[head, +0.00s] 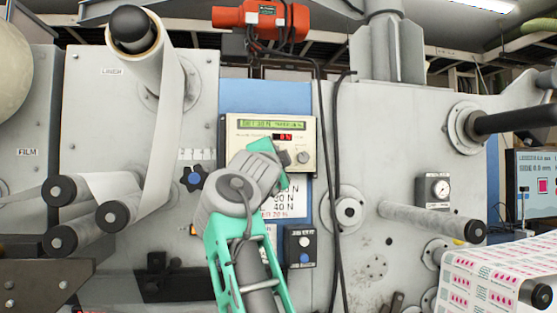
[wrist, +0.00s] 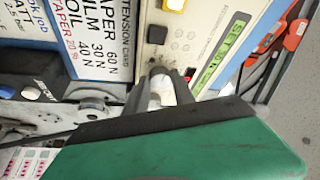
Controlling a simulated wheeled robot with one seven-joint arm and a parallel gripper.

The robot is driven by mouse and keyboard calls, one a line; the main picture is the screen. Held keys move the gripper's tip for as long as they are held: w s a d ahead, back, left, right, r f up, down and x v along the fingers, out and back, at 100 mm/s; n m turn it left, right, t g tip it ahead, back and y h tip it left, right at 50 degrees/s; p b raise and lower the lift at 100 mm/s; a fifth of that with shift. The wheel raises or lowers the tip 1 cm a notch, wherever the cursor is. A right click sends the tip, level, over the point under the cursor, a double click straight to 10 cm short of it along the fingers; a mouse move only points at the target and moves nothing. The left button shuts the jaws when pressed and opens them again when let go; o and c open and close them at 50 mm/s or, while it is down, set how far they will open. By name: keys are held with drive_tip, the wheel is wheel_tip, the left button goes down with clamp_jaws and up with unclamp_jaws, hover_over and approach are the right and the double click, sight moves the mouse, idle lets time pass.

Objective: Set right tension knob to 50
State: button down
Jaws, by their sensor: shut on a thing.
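The tension control panel (head: 242,125) is a cream box with a green text display (head: 272,125) and a small red readout (head: 285,137). The right tension knob (head: 303,157) is at the panel's lower right. My gripper (head: 292,159) reaches it from the left. In the wrist view, my gripper (wrist: 164,84) has its dark fingers shut around the light knob (wrist: 161,92). My arm hides the panel's lower left in the head view.
Black cables (head: 334,180) hang just right of the panel. A star-shaped knob (head: 194,178) and a web roller (head: 165,120) stand at left.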

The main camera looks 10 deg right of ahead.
drive_tip(key=shift+w+f, duration=0.1)
drive_tip(key=shift+f, duration=0.15)
drive_tip(key=c, duration=1.1)
unclamp_jaws()
drive_tip(key=shift+r, duration=0.15)
drive_tip(key=shift+o, duration=0.2)
drive_tip(key=b+v, duration=0.4)
drive_tip(key=v, duration=0.4)
